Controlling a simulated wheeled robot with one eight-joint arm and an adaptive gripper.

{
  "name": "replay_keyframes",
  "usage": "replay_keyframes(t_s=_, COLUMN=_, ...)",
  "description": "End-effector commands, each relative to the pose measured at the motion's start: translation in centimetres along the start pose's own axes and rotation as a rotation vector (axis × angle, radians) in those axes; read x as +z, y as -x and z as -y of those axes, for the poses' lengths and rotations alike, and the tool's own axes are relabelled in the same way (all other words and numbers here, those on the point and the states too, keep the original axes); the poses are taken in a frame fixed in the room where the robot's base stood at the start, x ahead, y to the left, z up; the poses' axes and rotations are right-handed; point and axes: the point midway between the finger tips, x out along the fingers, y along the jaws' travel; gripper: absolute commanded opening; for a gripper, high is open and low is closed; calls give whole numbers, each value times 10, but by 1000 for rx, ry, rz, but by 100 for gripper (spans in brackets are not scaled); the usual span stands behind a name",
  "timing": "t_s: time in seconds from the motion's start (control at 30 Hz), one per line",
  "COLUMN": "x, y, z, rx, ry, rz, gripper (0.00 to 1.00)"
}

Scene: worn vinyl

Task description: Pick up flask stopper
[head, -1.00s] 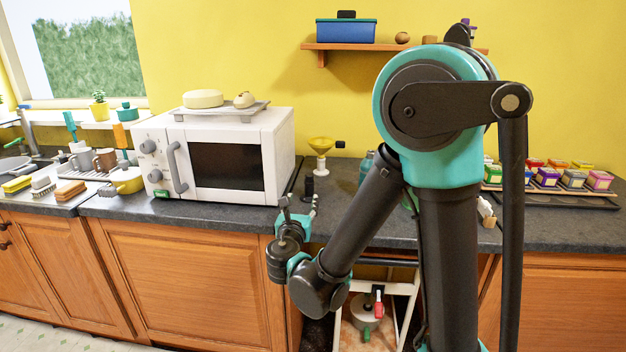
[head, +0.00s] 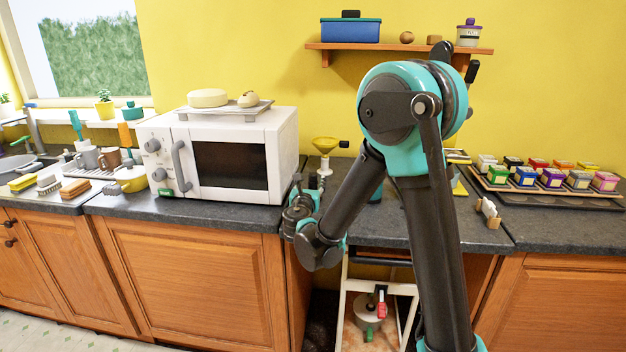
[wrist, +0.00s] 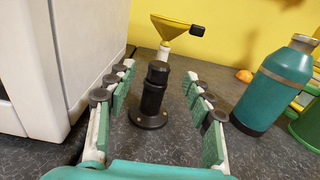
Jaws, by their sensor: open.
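A black post with a stepped top and a round flanged base (wrist: 152,100) stands upright on the counter in the wrist view. It is probably the flask stopper. My gripper (wrist: 158,78) is open, with one green-padded finger on each side of the post and a gap showing on both sides. In the head view my gripper (head: 308,192) is low over the counter beside the microwave and largely hides the post. A teal flask with a grey top (wrist: 273,85) stands to the right in the wrist view, apart from the fingers.
The white microwave (head: 232,165) stands close on the left. A yellow funnel (wrist: 176,28) on a white stand is behind the post. A spice rack (head: 545,188) is on the right counter. A wall shelf (head: 400,48) hangs above.

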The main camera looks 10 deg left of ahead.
Motion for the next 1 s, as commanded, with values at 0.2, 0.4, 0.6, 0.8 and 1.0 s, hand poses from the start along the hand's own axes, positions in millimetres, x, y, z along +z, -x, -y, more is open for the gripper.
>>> replay_keyframes(t_s=0.2, x=0, y=-25, z=0, rx=-1, ry=0, rz=0, gripper=52)
replay_keyframes(t_s=0.4, x=0, y=-25, z=0, rx=0, ry=0, rz=0, gripper=51)
replay_keyframes(t_s=0.6, x=0, y=-25, z=0, rx=0, ry=0, rz=0, gripper=26)
replay_keyframes(t_s=0.8, x=0, y=-24, z=0, rx=0, ry=0, rz=0, gripper=11)
replay_keyframes(t_s=1.0, x=0, y=-24, z=0, rx=0, ry=0, rz=0, gripper=11)
